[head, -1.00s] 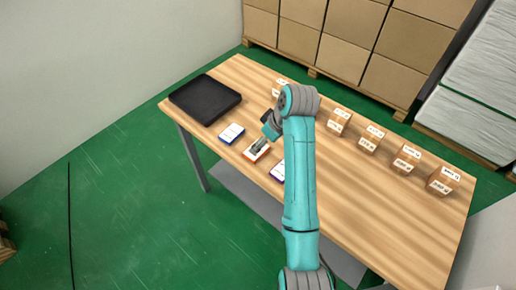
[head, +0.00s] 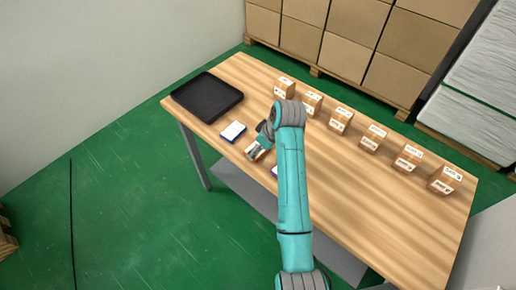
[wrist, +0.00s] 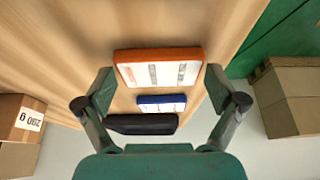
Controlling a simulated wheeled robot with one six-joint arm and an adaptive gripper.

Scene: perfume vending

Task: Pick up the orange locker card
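The orange locker card (wrist: 158,68) has an orange edge and a white printed face. In the wrist view it spans most of the gap between the two fingers of my gripper (wrist: 160,77), which is open. The fingertips are close to the card's short ends; I cannot tell whether they touch it. In the head view my gripper (head: 256,149) is low over the table's near edge and hides most of the orange card.
A black tray (head: 207,97) sits at the table's left end. Several small boxes (head: 341,119) line the far side of the wooden table (head: 385,215).

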